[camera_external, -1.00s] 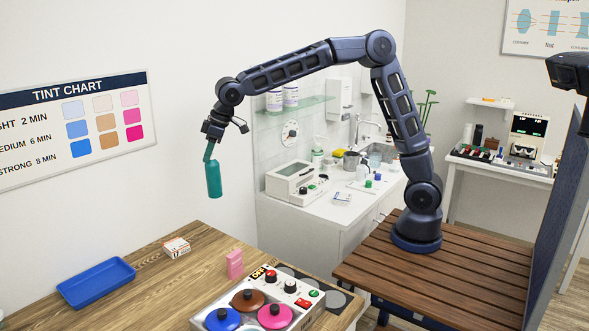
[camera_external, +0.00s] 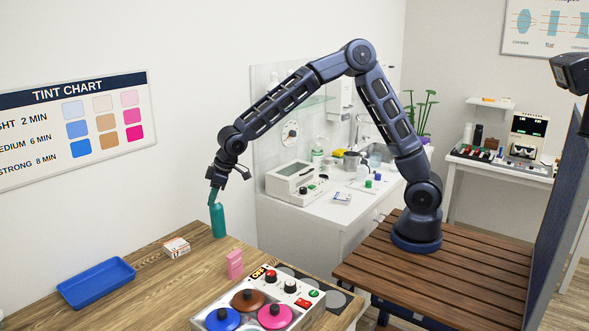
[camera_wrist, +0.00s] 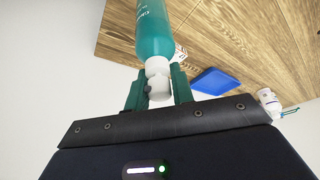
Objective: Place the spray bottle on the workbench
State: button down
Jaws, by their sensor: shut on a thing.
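The teal spray bottle (camera_external: 218,221) hangs upright below my gripper (camera_external: 213,197) in the external view. My gripper is shut on its white top. In the wrist view the bottle's teal body (camera_wrist: 153,30) and white neck (camera_wrist: 157,66) show, with the white top between the two fingers (camera_wrist: 158,90). The wooden workbench (camera_external: 150,277) is below. The bottle's base overlaps the bench's back edge in the external view; I cannot tell whether it touches.
On the bench are a blue tray (camera_external: 96,283), a small white-and-red box (camera_external: 176,247), a pink block (camera_external: 234,264) and a tint warmer with coloured lids (camera_external: 265,307). The wall with the chart stands behind.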

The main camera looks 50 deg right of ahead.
jog(key=shift+f, duration=2.2)
jog(key=c, duration=1.2)
grip_release()
jog(key=shift+f, duration=0.1)
jog(key=v, duration=1.2)
jog(key=shift+d, duration=0.1)
